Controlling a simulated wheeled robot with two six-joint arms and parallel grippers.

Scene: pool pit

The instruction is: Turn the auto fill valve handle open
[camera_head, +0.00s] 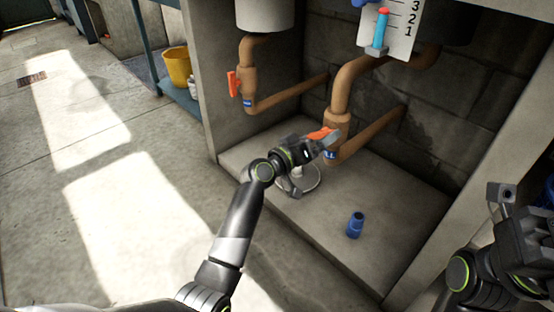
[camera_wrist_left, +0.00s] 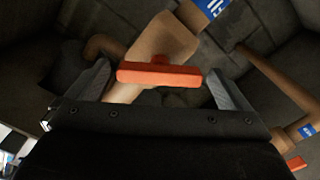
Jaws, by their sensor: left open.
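The orange valve handle (camera_head: 319,133) is on the right-hand copper-coloured pipe, above a partly hidden blue label (camera_head: 330,155) whose visible letters end in "LL". My left gripper (camera_head: 327,141) is open at this handle. In the left wrist view, the handle (camera_wrist_left: 160,74) lies crosswise between the two spread fingers (camera_wrist_left: 158,80), with small gaps at its ends; I see no clear grip. The valve body behind it is partly hidden by the handle. My right gripper (camera_head: 502,194) is at the far right, away from the valves; its jaw opening is unclear.
A second orange handle (camera_head: 232,84) is on the left-hand pipe (camera_head: 249,75). A blue cup-like piece (camera_head: 355,225) stands on the concrete ledge (camera_head: 400,235). A numbered board (camera_head: 400,30) hangs above. Concrete walls flank the alcove.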

